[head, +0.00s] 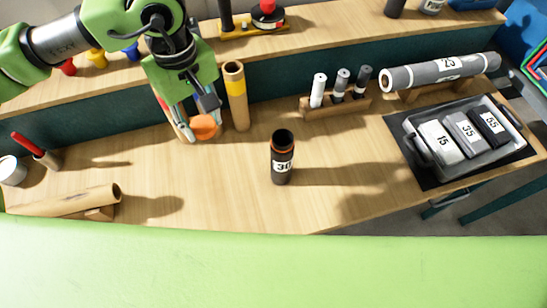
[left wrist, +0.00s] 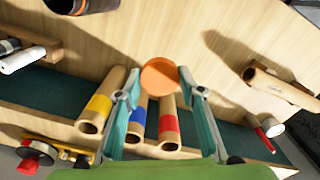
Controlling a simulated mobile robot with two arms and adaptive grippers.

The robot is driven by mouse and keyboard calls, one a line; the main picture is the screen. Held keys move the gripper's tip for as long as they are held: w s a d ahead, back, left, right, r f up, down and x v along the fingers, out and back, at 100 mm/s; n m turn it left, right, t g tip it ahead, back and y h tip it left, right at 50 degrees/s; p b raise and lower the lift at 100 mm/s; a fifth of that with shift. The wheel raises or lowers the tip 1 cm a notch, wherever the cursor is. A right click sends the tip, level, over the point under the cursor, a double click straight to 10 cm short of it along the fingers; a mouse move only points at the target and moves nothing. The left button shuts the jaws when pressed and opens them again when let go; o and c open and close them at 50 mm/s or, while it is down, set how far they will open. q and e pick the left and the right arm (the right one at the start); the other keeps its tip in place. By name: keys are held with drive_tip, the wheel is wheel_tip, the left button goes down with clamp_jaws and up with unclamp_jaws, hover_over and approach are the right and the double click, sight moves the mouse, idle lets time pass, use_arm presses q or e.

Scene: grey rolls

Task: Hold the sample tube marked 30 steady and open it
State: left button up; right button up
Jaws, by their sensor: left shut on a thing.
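The sample tube marked 30 (head: 282,158) is dark grey and stands upright on the table in the middle of the head view. Its top is open, with an orange ring at the mouth. Part of its dark body and orange rim shows at the top left of the left wrist view (left wrist: 82,5). My left gripper (head: 203,123) is shut on a round orange cap (head: 207,127), left of the tube and apart from it. The cap also shows between the fingertips in the left wrist view (left wrist: 159,76). My right gripper is not in view.
A yellow-banded cardboard roll (head: 237,105) stands close right of my left gripper. A wooden rack with small tubes (head: 335,109), a grey roll marked 23 (head: 440,72) and a tray (head: 412,141) with marked rolls are right. A cardboard roll (head: 65,202) lies front left. Table around the tube is clear.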

use_arm(q)
drive_tip(key=w+d+n, duration=0.2)
drive_tip(key=w+n, duration=0.1)
drive_tip(key=n, duration=0.3)
drive_tip(key=n+b, duration=0.5)
drive_tip(key=n, duration=1.5)
hover_over(264, 155)
wheel_tip(264, 155, down, 12)
drive_tip(key=shift+n, duration=0.3)
wheel_tip(264, 155, down, 6)
drive_tip(key=shift+f+p, duration=0.15)
drive_tip(key=shift+p, duration=0.65)
wheel_tip(264, 155, down, 4)
drive_tip(key=shift+r+p, duration=0.15)
drive_tip(key=shift+p, duration=0.25)
drive_tip(key=shift+f, duration=0.2)
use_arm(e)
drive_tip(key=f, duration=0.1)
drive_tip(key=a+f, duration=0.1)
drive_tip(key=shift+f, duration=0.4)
use_arm(q)
drive_tip(key=shift+f, duration=0.1)
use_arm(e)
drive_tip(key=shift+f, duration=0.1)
use_arm(q)
drive_tip(key=o, duration=1.2)
